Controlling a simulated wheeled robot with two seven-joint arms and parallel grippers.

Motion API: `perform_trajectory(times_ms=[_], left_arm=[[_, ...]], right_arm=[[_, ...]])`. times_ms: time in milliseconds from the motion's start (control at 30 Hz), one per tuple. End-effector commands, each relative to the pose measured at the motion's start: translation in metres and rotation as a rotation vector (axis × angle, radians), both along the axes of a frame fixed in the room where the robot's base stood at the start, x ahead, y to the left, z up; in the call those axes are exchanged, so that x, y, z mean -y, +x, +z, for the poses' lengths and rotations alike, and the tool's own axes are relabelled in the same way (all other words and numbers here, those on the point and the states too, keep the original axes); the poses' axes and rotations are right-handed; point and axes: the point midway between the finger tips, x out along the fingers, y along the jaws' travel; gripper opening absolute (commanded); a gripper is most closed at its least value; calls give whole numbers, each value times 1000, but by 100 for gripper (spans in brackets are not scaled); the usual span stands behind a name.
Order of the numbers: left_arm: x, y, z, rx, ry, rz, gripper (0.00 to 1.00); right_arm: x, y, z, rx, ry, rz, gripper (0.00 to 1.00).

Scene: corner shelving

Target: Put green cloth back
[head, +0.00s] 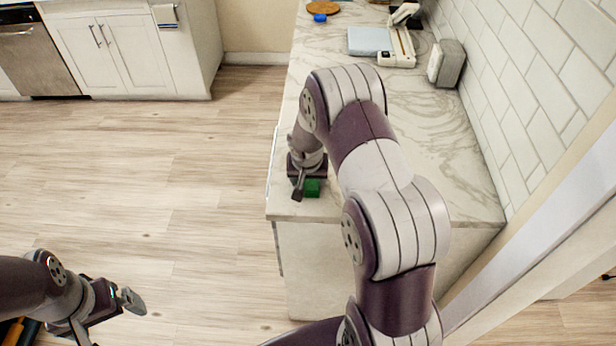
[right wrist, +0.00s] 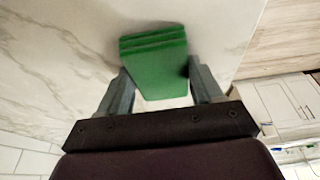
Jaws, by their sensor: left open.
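The green cloth (head: 312,187), a folded block, is at the counter's near left edge. In the right wrist view the green cloth (right wrist: 155,60) shows between the two fingers of my right gripper (right wrist: 160,88), with its layered edge towards the marble. The fingers appear close to its sides, but I cannot tell whether they clamp it. In the head view my right gripper (head: 302,188) points down over the cloth and hides part of it. My left gripper (head: 108,316) is open and empty, low at the left over the floor.
The marble counter (head: 440,130) is mostly clear around my right arm. At its back are a white and blue device (head: 375,43), a grey box (head: 446,63), a blue item (head: 320,18) and a round board (head: 322,6). A tiled wall (head: 545,70) bounds the right side.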

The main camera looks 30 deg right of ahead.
Motion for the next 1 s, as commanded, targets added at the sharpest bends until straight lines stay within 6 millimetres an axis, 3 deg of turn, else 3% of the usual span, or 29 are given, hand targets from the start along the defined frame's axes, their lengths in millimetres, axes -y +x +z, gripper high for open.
perform_trajectory(times_ms=[33,67,100,467,567,800,1000], left_arm=[[0,0,-1,0,0,0,100],[0,0,0,0,0,0,100],[0,0,0,0,0,0,100],[0,0,2,0,0,0,100],[0,0,1,0,0,0,100],[0,0,-3,0,0,0,100],[0,0,-5,0,0,0,100]], right_arm=[[0,0,0,0,0,0,78],[0,0,0,0,0,0,88],[0,0,0,0,0,0,91],[-1,-1,7,0,0,0,91],[-3,-4,23,3,-1,-1,91],[-13,-20,81,5,-2,0,91],[-18,-29,111,0,0,1,91]])
